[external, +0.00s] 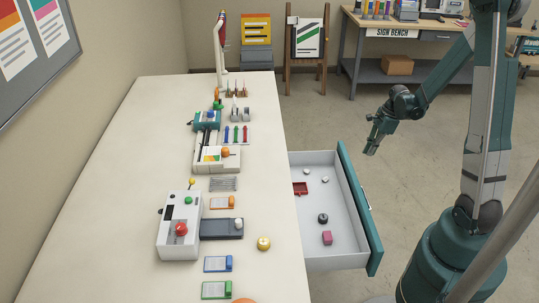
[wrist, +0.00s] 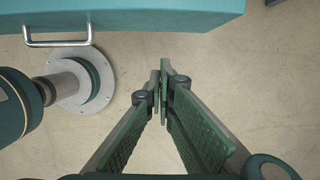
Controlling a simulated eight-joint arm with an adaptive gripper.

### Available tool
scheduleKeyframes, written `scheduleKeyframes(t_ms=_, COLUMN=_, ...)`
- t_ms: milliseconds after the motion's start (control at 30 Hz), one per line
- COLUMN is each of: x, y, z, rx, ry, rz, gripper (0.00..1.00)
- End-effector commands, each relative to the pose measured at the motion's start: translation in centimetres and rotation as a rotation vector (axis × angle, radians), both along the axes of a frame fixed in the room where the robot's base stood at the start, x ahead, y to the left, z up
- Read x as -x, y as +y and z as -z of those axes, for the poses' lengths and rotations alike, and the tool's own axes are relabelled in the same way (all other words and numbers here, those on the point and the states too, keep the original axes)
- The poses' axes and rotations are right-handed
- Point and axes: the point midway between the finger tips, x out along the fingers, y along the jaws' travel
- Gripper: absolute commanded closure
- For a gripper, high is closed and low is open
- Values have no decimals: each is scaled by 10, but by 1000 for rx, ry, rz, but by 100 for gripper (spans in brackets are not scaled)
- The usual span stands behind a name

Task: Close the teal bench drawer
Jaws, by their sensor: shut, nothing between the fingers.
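The teal bench drawer (external: 358,207) is pulled out from the right side of the long bench. Its white inside is open to view, and several small things lie in it. My gripper (external: 371,150) is above the floor, just to the right of the drawer's far front corner and apart from it in the picture. In the wrist view my gripper (wrist: 163,80) is shut and empty, its green fingers together. The teal drawer front (wrist: 130,15) spans the top of that view, with a silver bar handle (wrist: 60,40) on it. The fingers do not touch the front or handle.
The long bench (external: 130,200) carries a white machine with a red knob (external: 181,229), coloured tools and small trays. In the drawer lie a red tray (external: 300,188), a black round piece (external: 323,218) and a pink block (external: 327,237). Bare floor (external: 420,160) surrounds my gripper.

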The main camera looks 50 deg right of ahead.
Motion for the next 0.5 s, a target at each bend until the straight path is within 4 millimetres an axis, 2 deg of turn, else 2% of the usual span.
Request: scheduleKeyframes(t_ms=500, x=-10, y=9, z=54, rx=0, ry=0, rz=-1, gripper=100)
